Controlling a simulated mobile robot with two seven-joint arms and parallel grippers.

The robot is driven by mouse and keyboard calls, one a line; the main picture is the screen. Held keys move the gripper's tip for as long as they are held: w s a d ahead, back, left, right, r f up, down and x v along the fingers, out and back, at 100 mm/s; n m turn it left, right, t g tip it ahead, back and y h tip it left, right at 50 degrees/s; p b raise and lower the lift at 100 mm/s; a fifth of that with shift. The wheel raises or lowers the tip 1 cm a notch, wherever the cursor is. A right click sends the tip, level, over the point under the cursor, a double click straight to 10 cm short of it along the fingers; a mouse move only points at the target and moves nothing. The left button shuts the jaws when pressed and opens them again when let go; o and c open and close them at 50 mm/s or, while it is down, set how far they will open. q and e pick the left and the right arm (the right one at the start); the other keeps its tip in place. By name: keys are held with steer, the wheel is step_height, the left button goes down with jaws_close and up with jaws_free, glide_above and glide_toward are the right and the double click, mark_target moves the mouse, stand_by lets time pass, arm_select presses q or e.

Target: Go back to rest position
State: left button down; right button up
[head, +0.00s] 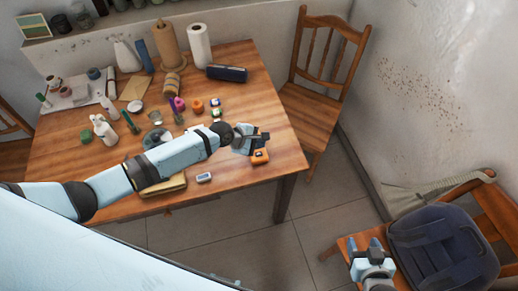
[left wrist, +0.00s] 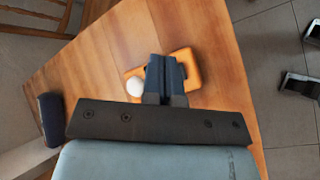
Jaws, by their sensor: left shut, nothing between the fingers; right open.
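My left gripper (head: 264,137) is over the right part of the wooden table (head: 240,178), its arm reaching across from the left. In the left wrist view its two dark fingers (left wrist: 166,75) are together with nothing between them. An orange object (head: 260,156) lies on the table by the fingertips; in the left wrist view it shows under and around them (left wrist: 191,68), partly hidden. I cannot tell whether they touch it. My right gripper (head: 365,245) is at the lower right of the head view, away from the table, with its fingers apart and empty.
Bottles, paper rolls (head: 199,47), a dark blue case (head: 227,73) and small items crowd the table. A small grey device (head: 204,177) lies near the front edge. A wooden chair (head: 313,112) stands right of the table. A dark blue backpack (head: 440,245) rests on wooden seating near my right gripper.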

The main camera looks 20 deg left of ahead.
arm_select(q)
steer(key=shift+r+p, duration=0.55)
steer(key=shift+r, duration=0.35)
steer(key=shift+f, duration=0.1)
steer(key=s+d+m+t, duration=0.3)
steer(key=s+m, duration=0.7)
steer(key=s, duration=0.3)
steer(key=s+a+r+m+t+y, duration=0.2)
steer(key=s+a+r+m+y, duration=0.1)
steer(key=s+a+m, duration=0.4)
steer(key=s+m+y, duration=0.1)
steer(key=s+m, duration=0.2)
steer(key=s, duration=0.1)
steer(key=shift+s, duration=0.15)
